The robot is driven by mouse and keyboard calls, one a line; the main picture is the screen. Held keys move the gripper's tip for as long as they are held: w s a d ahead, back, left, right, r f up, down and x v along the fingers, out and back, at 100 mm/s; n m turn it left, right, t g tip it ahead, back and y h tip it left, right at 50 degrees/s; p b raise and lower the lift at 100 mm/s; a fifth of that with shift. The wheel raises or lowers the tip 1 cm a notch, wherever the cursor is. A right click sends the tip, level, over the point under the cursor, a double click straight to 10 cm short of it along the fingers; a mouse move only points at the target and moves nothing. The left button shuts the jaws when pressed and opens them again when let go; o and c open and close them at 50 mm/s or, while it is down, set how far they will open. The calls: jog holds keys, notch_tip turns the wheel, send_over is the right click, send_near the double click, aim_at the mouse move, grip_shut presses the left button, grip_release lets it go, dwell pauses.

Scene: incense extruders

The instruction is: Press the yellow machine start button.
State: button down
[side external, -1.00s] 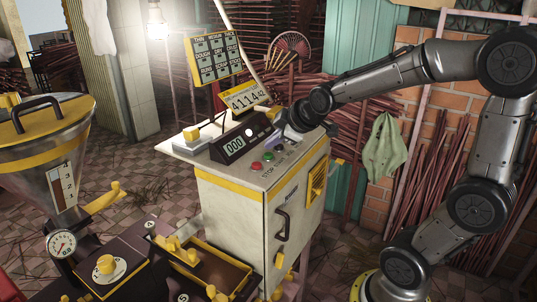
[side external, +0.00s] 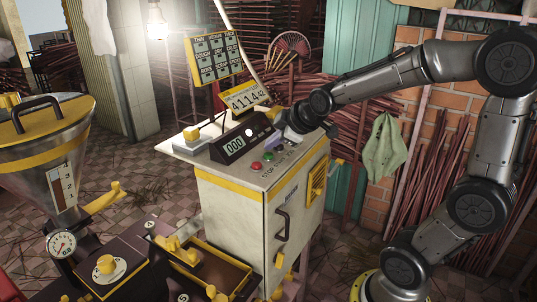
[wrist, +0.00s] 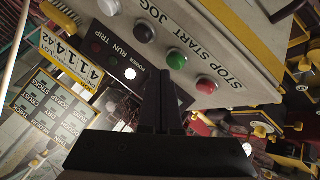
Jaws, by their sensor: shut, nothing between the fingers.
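The cream machine cabinet with yellow bands (side external: 245,197) has a row of buttons on its sloped top. The green button (side external: 268,156) and red button (side external: 256,167) also show in the side view. My gripper (wrist: 161,76) is shut and empty, with its fingertips close beside the green button in the picture. I cannot tell whether they touch the panel. In the side view its fingers are hard to make out.
A hopper (side external: 45,140) stands at far left. Stick bundles lean behind.

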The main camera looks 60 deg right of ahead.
jog(key=shift+f, duration=0.3)
jog(key=shift+f, duration=0.55)
dwell(0.9)
jog(key=shift+r, duration=0.95)
jog(key=shift+r, duration=2.55)
